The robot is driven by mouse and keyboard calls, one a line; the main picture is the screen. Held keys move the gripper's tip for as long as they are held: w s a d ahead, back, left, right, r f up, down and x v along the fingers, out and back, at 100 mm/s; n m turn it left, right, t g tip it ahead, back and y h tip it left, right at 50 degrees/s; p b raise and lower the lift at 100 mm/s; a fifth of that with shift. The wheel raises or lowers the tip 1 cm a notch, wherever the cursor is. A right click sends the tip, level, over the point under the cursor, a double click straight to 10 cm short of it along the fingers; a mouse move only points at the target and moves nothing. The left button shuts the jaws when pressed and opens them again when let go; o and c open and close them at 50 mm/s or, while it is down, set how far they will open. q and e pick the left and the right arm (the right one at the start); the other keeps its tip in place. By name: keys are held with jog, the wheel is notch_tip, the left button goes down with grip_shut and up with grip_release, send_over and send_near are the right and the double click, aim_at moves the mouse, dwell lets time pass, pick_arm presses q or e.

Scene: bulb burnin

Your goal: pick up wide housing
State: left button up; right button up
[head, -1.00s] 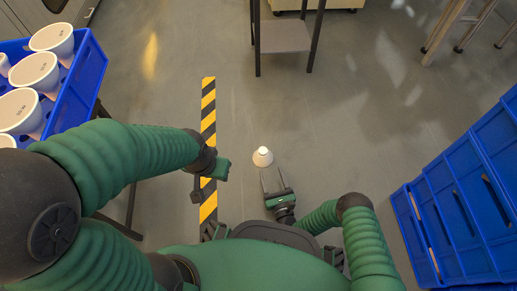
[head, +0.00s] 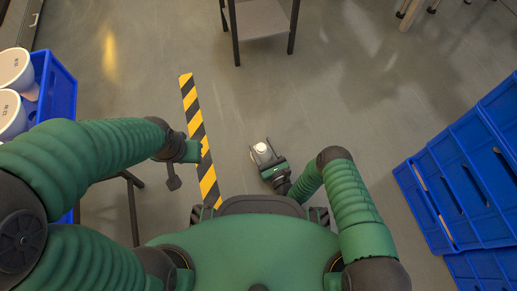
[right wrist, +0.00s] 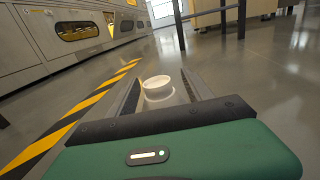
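The wide housing (head: 262,150) is a small white, cone-like piece low by the floor in front of me. In the right wrist view the white housing (right wrist: 158,88) sits between the two fingers, its round rim up. My right gripper (head: 263,154) has its fingers spread on both sides of it. In the right wrist view a gap seems to show beside the housing, though contact is hard to judge. My left gripper (head: 178,160) hangs over the floor left of the striped tape; its fingers are not clear.
A blue crate (head: 62,95) with white housings (head: 12,68) stands at the left. Blue bins (head: 460,180) stand at the right. A dark-legged table (head: 262,18) is ahead. Yellow-black tape (head: 195,120) marks the floor. Open floor lies between.

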jog(key=shift+d, duration=0.1)
jog(key=shift+c, duration=1.2)
jog(key=shift+a, duration=0.35)
jog(key=c, duration=0.7)
jog(key=shift+c, duration=1.3)
jog(key=shift+d, duration=0.15)
grip_shut()
